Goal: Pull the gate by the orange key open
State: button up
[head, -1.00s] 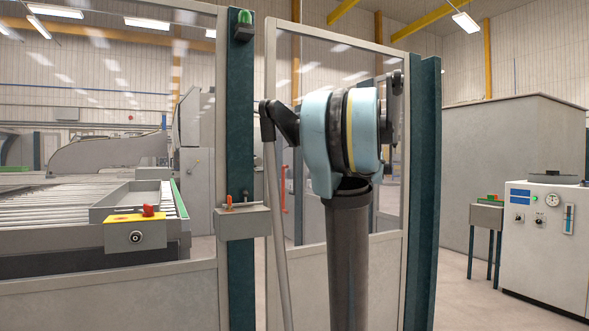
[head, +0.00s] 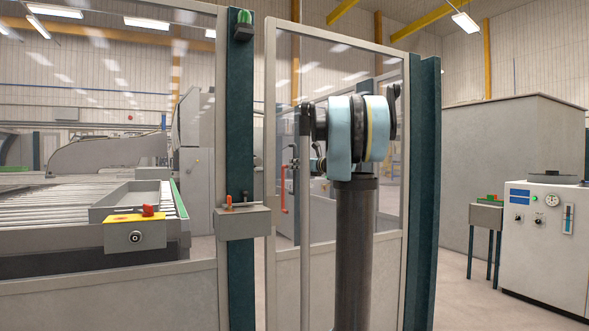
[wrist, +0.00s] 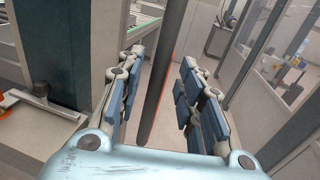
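The gate (head: 321,255) is a pale framed panel with a clear upper pane, behind my arm in the head view. It stands to the right of a dark teal post (head: 241,130), with a narrow gap between them. The orange key (head: 229,201) sits on a small grey box (head: 243,224) on that post. In the wrist view, my gripper (wrist: 164,60) has its fingers spread apart. A dark upright bar (wrist: 166,70) runs between them in the picture; I cannot tell whether it touches either finger. The box (wrist: 45,112) is left of my gripper. My arm hides part of the gate.
A roller conveyor (head: 50,205) with a yellow-topped control box (head: 135,232) lies behind the fence at left. Another teal post (head: 424,190) stands right of the gate. A white cabinet (head: 545,245) and a small stand (head: 486,217) are at right, with open floor before them.

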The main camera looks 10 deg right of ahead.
jog(key=shift+x, duration=1.35)
grip_shut()
